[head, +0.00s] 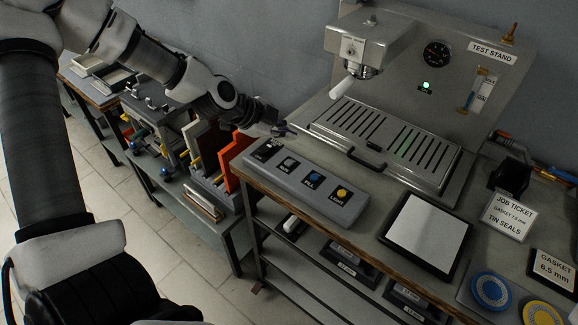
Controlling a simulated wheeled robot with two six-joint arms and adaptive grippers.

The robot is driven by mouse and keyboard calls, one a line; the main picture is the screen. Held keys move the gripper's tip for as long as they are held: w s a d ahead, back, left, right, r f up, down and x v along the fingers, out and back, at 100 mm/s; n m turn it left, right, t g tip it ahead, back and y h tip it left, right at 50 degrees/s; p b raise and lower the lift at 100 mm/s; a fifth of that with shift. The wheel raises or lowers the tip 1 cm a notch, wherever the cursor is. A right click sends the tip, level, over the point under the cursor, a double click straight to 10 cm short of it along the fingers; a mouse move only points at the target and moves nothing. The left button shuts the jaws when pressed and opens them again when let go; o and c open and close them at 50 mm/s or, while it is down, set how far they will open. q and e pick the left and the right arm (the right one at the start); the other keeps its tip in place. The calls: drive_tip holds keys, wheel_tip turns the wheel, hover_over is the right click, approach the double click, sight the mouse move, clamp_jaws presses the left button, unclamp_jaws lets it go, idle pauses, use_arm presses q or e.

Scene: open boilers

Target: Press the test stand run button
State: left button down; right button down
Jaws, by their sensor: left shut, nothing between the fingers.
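The test stand (408,70) is a grey machine at the upper right with a gauge, a lit green lamp (426,86) and a slotted drip tray. In front of it a grey button panel (300,185) lies on the bench with a row of buttons. The small labels are hard to read. My left gripper (285,130) is shut and empty, just beyond the panel's left end, near the leftmost button. My right gripper is out of view.
A dark-framed pale pad (427,235) lies right of the panel. A job ticket card (508,215), a gasket card (553,270) and blue and yellow rings are farther right. A lower bench with orange and grey plates (237,160) stands left. The drip tray's handle (366,160) juts toward the panel.

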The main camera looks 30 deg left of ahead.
sight(287, 163)
use_arm(q)
wheel_tip(287, 163, down, 6)
drive_tip(key=b, duration=0.4)
drive_tip(key=shift+r+b, duration=0.2)
drive_tip(key=shift+b, duration=0.1)
drive_tip(key=shift+f+b, duration=0.4)
drive_tip(key=shift+f, duration=0.05)
drive_tip(key=shift+f, duration=0.1)
idle(0.4)
drive_tip(key=shift+f, duration=0.35)
drive_tip(key=shift+f+b, duration=0.45)
drive_tip(key=shift+b, duration=0.2)
idle(0.3)
drive_tip(key=shift+r+p, duration=0.95)
drive_tip(key=shift+p, duration=0.1)
